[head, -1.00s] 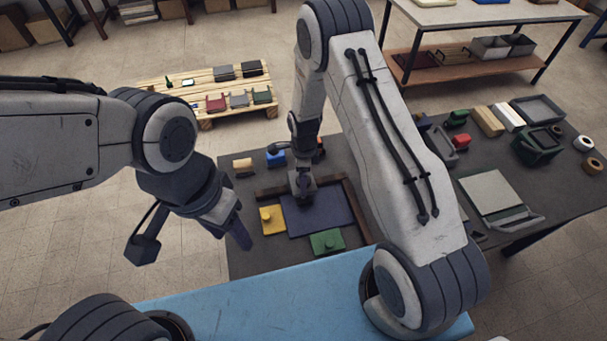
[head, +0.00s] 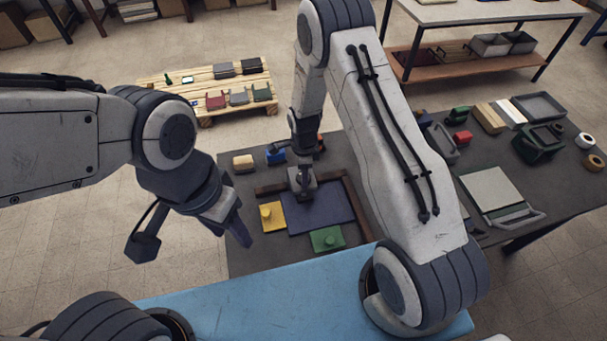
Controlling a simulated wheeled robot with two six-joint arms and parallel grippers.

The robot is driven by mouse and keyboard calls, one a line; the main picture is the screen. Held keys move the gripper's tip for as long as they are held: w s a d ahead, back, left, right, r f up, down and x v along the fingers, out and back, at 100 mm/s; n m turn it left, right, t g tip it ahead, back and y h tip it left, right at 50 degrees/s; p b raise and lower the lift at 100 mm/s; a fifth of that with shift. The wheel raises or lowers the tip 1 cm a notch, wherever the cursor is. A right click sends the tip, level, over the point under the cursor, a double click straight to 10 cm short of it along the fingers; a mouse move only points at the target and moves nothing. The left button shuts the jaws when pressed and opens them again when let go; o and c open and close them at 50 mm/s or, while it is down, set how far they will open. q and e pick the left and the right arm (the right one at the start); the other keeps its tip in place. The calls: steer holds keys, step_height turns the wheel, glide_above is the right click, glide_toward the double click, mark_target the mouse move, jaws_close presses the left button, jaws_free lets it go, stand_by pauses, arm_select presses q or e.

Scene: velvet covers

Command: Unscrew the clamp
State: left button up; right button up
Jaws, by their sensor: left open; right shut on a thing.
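My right gripper (head: 302,188) points down at the upper left of a dark blue panel (head: 325,208). It is shut on a small part there, probably the clamp, which the gripper and wrist hide almost wholly. A yellow block with a round knob (head: 272,216) sits at the panel's left edge. A green block with a knob (head: 327,239) sits at its front edge. My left gripper (head: 238,232) is open and empty, held in the air at the table's left side, apart from these things.
A brown fence (head: 358,207) borders the panel at the back and right. A blue block (head: 275,156) and a beige block (head: 243,162) lie behind it. A grey flat plate (head: 492,190) and several loose parts fill the table's right side. My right arm hides the table's middle.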

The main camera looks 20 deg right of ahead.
steer(key=n+b, duration=0.1)
steer(key=n, duration=0.2)
steer(key=shift+f+b, duration=0.1)
steer(key=shift+b, duration=0.3)
steer(key=n+b, duration=0.1)
steer(key=n, duration=0.3)
steer(key=n+b, duration=0.1)
steer(key=n, duration=0.2)
steer(key=shift+n+b, duration=0.3)
steer(key=shift+b, duration=0.05)
steer(key=n+b, duration=0.1)
steer(key=n, duration=0.2)
steer(key=shift+n, duration=0.3)
steer(key=n+b, duration=0.1)
steer(key=n, duration=0.2)
steer(key=shift+n, duration=0.3)
steer(key=n, duration=0.3)
steer(key=shift+n+b, duration=0.35)
steer(key=shift+n, duration=0.05)
steer(key=n, duration=0.3)
steer(key=shift+r+n+b, duration=0.2)
steer(key=shift+n+b, duration=0.3)
steer(key=shift+n, duration=1.5)
